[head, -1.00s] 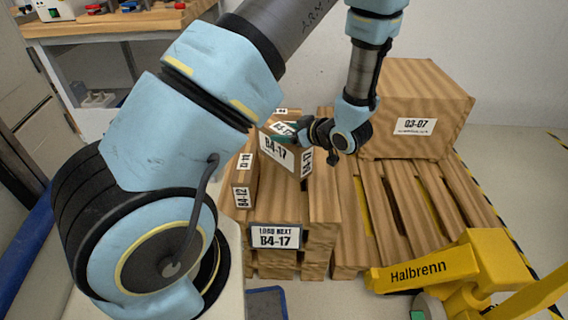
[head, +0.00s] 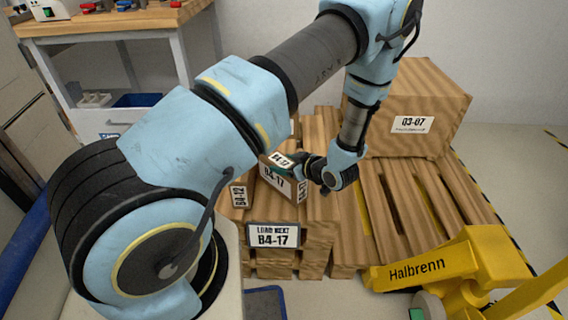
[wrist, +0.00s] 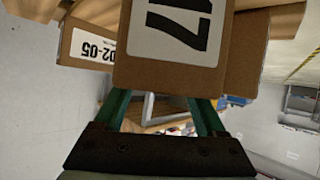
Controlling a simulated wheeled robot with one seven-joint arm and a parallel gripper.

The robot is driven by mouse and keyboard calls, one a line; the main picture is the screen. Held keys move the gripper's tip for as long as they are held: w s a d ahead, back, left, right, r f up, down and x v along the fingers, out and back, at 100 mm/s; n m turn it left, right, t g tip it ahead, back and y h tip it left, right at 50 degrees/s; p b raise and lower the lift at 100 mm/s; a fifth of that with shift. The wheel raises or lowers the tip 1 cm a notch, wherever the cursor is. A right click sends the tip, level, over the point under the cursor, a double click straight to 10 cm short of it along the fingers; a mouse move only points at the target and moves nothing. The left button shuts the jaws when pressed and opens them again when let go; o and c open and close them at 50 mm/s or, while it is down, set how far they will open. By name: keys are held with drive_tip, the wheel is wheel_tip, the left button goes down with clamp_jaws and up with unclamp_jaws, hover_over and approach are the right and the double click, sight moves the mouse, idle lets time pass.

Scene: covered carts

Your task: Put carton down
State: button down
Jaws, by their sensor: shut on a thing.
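The carton labelled B4-17 (head: 280,178) is a small brown box with white labels, over the left part of the wooden pallet (head: 322,195) in the head view. My gripper (head: 297,164) is shut on it from its right and upper side. In the wrist view the carton (wrist: 165,76) fills the top centre, with the green fingers (wrist: 160,100) reaching up to it. I cannot tell whether its underside touches the pallet. A sign reading LOAD NEXT B4-17 (head: 273,236) is on the pallet's front.
A carton marked B4-12 (head: 238,196) stands close on the left. A yellow pallet jack (head: 440,268) is at the front right. A box marked 02-05 (wrist: 85,50) shows in the wrist view.

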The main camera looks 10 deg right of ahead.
drive_tip(key=shift+r, duration=0.1)
unclamp_jaws()
